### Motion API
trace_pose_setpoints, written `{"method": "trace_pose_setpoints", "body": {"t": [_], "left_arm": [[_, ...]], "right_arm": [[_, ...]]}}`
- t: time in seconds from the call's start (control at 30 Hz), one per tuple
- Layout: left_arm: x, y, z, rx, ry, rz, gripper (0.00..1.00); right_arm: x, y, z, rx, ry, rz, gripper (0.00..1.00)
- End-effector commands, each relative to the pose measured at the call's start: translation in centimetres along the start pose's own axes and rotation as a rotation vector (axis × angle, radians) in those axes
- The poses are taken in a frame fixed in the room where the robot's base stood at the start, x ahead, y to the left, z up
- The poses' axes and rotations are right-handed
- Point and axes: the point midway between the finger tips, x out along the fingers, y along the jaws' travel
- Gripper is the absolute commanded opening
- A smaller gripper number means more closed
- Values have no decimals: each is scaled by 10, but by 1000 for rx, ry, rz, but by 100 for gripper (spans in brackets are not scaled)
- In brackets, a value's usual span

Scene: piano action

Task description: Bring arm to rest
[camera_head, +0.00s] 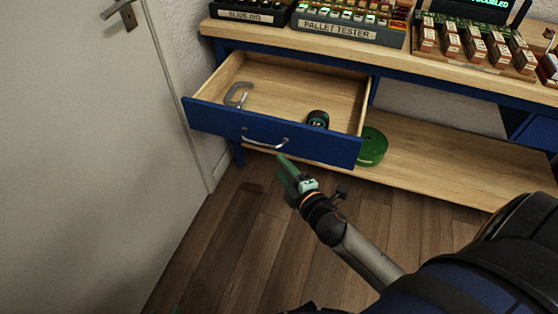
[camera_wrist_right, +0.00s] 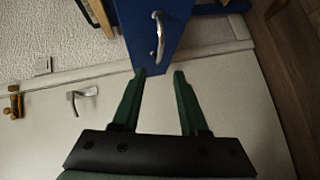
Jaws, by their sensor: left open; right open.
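My right gripper (camera_head: 284,166) is in front of the open blue drawer (camera_head: 330,150), just below its silver handle (camera_head: 265,146). In the right wrist view its two green fingers (camera_wrist_right: 160,74) are spread with nothing between them. The handle (camera_wrist_right: 159,38) shows beyond the fingertips, with a gap between. Only a small green tip of my left gripper (camera_head: 175,310) shows at the bottom edge of the head view; the rest of it is out of frame.
The drawer holds a grey clamp (camera_head: 237,95) and a dark round object (camera_head: 318,119). A green round object (camera_head: 372,146) is on the lower shelf (camera_head: 430,175). A white door (camera_head: 80,150) stands at left. The workbench top (camera_head: 380,58) carries several racks.

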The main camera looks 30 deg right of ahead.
Motion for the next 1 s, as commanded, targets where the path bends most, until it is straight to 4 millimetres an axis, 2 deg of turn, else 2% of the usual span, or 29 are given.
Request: {"method": "trace_pose_setpoints", "body": {"t": [0.23,0.37,0.47,0.6,0.77,0.8,1.0], "left_arm": [[0,0,0,0,0,0,50],[0,0,0,0,0,0,50],[0,0,0,0,0,0,50],[0,0,0,0,-1,0,50],[0,0,0,-1,-1,-1,50],[-16,1,-18,-1,-5,-2,50],[-51,-3,-52,-8,13,-24,50]], "right_arm": [[-1,-2,0,11,0,-5,43],[-15,-23,-6,163,-8,-72,43],[-39,-57,-16,424,-32,-187,43],[-87,-110,-42,860,-107,-394,43],[-146,-152,-81,1304,-231,-628,43],[-145,-127,-79,1278,-224,-602,43],[-157,-86,-77,1273,-239,-581,43]]}}
